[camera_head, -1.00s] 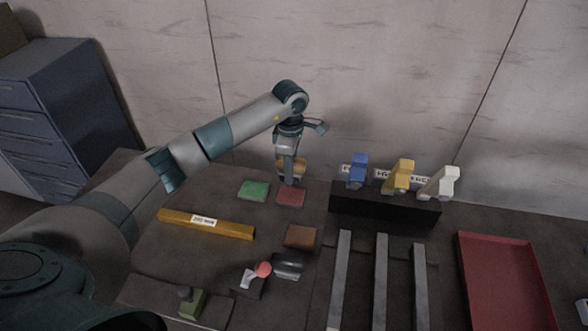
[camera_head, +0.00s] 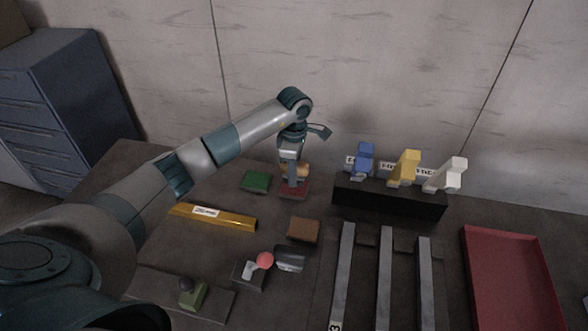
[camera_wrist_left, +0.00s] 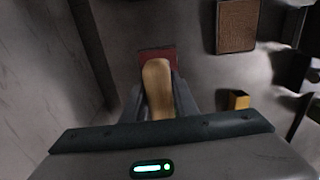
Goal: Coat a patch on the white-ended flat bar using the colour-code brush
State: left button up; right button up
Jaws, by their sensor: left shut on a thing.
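My left gripper (camera_head: 293,184) is shut on a tan-handled tool, probably the brush (camera_wrist_left: 157,85), low over a red pad (camera_head: 295,192). In the left wrist view the handle lies between the fingers (camera_wrist_left: 155,100), with the red pad (camera_wrist_left: 157,53) just beyond it. The tool's far end is hidden; I cannot tell whether it touches the pad. Blue (camera_head: 364,160), yellow (camera_head: 405,167) and white (camera_head: 448,174) pieces stand on a black rack (camera_head: 390,199). Three flat grey bars lie in front, left (camera_head: 343,270), middle (camera_head: 384,275) and right (camera_head: 426,280); a white end on them is unclear. My right gripper is out of view.
A green pad (camera_head: 256,181) is left of the red one. A yellow bar (camera_head: 235,220), a brown block (camera_head: 303,230), a red-knobbed piece (camera_head: 263,262) and a green block (camera_head: 195,296) lie nearer. A red tray (camera_head: 506,270) stands right. The wall is close behind.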

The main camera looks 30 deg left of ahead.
pick_arm(q)
jog(key=shift+f, duration=0.55)
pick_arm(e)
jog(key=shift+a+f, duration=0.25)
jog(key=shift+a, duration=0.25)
pick_arm(q)
jog(key=shift+f, duration=0.1)
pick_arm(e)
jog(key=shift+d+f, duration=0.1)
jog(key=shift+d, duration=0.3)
pick_arm(q)
jog(key=shift+f+b, duration=0.2)
jog(key=shift+b, duration=0.2)
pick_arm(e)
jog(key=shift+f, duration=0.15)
pick_arm(q)
jog(key=shift+f, duration=0.2)
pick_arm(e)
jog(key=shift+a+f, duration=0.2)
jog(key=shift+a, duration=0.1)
pick_arm(q)
jog(key=shift+b, duration=0.3)
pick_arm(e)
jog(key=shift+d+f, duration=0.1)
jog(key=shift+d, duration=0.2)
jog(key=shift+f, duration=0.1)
